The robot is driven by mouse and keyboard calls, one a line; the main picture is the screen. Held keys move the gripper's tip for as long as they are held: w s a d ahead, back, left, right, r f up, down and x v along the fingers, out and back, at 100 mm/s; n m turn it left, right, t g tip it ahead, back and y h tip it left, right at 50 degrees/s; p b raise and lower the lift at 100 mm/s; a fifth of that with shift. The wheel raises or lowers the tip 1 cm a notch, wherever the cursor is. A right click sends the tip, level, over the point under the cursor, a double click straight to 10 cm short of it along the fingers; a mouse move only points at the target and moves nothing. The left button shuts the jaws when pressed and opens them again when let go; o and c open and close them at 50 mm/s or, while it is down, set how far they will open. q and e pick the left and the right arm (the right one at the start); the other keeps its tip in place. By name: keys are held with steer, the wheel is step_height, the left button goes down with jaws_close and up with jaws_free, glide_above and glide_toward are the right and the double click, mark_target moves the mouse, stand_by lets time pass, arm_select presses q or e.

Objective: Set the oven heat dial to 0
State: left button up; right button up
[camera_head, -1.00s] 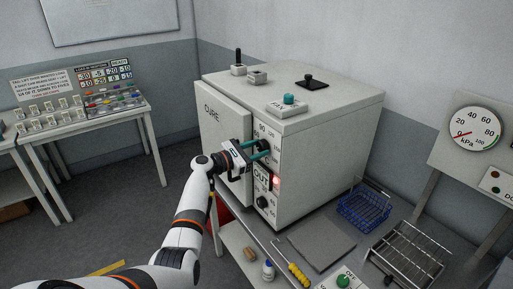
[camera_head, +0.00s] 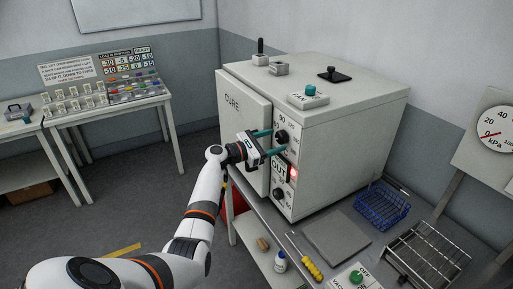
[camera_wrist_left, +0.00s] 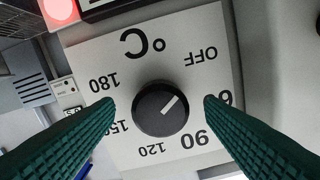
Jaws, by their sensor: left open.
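The oven (camera_head: 318,140) is a pale grey box with CURE on its door. The scale there also reads 60 to 180 and °C. My left gripper (camera_head: 276,141) is open in front of the panel. Its green fingers are on either side of the dial in the wrist view (camera_wrist_left: 160,122), apart from it. My right gripper is not in view.
Below the dial are an OUT display, a red lamp (camera_head: 293,174) and a second black knob (camera_head: 279,196). A blue wire basket (camera_head: 382,206), a grey plate (camera_head: 336,238) and a wire rack (camera_head: 428,255) are on the bench. A screwdriver (camera_head: 305,258) lies near its front edge.

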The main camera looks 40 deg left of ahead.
arm_select(q)
steer(key=b+v, duration=0.3)
steer(key=v, duration=0.7)
steer(key=shift+s+a+b, duration=0.15)
steer(key=shift+s+b, duration=0.1)
steer(key=shift+b, duration=0.05)
steer(key=shift+f, duration=0.1)
